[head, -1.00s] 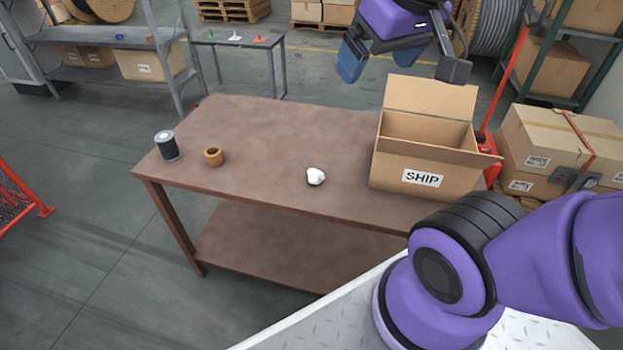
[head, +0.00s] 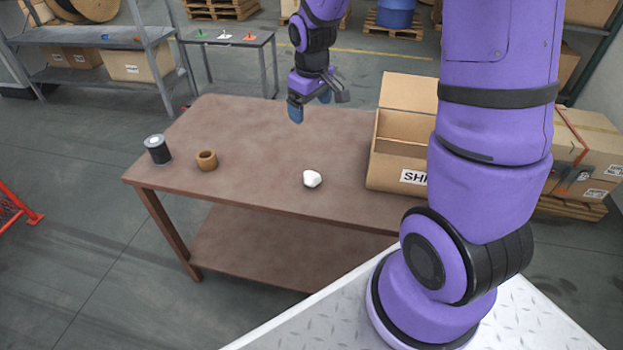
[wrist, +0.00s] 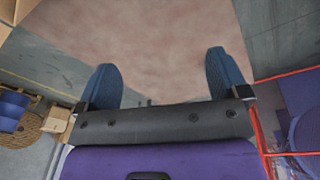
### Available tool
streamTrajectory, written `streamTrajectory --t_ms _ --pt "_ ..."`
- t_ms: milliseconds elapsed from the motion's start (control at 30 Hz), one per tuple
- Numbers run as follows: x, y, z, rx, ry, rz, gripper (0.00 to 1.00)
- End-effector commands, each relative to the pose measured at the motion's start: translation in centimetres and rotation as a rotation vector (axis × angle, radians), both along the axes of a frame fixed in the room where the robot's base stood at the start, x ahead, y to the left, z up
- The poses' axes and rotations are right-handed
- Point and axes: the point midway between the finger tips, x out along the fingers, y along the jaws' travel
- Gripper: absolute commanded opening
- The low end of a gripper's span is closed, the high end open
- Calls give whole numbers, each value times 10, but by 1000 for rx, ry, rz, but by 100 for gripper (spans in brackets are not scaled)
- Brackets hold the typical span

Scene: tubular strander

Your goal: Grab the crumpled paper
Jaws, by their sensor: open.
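The crumpled paper (head: 312,179) is a small white lump on the brown table (head: 250,150), near its front edge, left of the SHIP box. My gripper (head: 300,110) is above the back part of the table, pointing down, behind and above the paper and apart from it. In the wrist view my gripper (wrist: 163,85) shows two blue fingers spread wide with nothing between them. Only bare tabletop (wrist: 160,40) shows beyond the fingers there; the paper is not in that view.
An open cardboard box (head: 390,165) marked SHIP stands at the table's right, partly hidden by my arm. A dark spool (head: 158,150) and a brown ring-like piece (head: 207,161) stand at the left. The table's middle is clear. A grey shelf (head: 95,60) stands behind at left.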

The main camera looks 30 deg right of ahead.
Motion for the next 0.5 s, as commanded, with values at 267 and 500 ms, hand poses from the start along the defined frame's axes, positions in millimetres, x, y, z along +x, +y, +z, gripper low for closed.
streamTrajectory --t_ms 267,500 --pt "25 -13 -101 19 90 75 93" --pt "31 -18 -159 38 130 119 93"
